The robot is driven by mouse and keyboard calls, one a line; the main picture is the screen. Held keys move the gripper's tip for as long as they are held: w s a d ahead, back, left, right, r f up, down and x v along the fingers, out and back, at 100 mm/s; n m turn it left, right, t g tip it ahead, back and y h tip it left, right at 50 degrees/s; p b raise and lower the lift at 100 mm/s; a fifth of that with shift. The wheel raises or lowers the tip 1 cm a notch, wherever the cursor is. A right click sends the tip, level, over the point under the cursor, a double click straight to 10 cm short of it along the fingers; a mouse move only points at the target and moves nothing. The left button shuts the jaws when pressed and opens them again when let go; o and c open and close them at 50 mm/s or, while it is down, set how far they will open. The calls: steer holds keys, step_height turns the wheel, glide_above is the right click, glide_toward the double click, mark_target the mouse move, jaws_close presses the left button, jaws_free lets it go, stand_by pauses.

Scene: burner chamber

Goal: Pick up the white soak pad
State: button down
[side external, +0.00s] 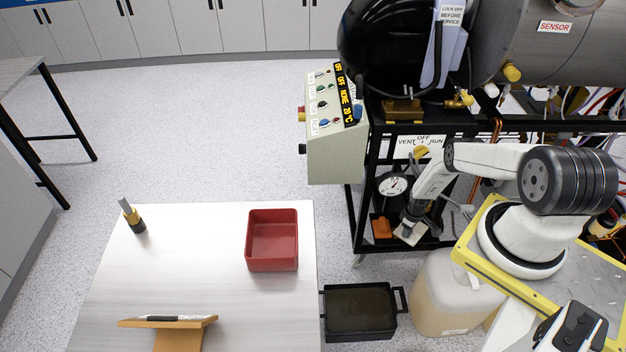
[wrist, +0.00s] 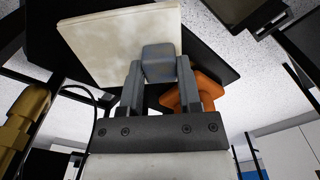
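The white soak pad (wrist: 105,45) is a pale, faintly stained square with a grey block-shaped grip (wrist: 159,62) on it. In the wrist view it lies across the black shelf surface, and its lower right part is hidden behind the grip and a finger. In the side view the pad (side external: 409,235) shows as a small, tilted white piece low in the black frame. My gripper (wrist: 159,70) has its two fingers on either side of the grip, close against it with no clear gap. In the side view my gripper (side external: 411,217) reaches down into the frame.
An orange block (wrist: 193,92) is just beside my right finger; it also shows in the side view (side external: 381,227). A gauge (side external: 393,187) and frame bars surround my gripper closely. A red bin (side external: 272,264) stands on the table (side external: 200,280), which has bare room. A black tray (side external: 360,332) sits below.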

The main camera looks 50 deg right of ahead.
steer(key=shift+r, duration=0.1)
stand_by(0.4)
steer(key=shift+r, duration=1.35)
steer(key=shift+s+a+r, duration=0.35)
steer(key=shift+s+r, duration=0.1)
steer(key=shift+r, duration=0.25)
steer(key=shift+s+a+r, duration=0.3)
steer(key=shift+s+r, duration=0.1)
steer(key=shift+r, duration=0.3)
steer(key=s+a+r, duration=0.7)
steer(key=s, duration=0.2)
steer(key=shift+a+r, duration=0.15)
steer(key=shift+a, duration=0.1)
steer(key=shift+s, duration=0.1)
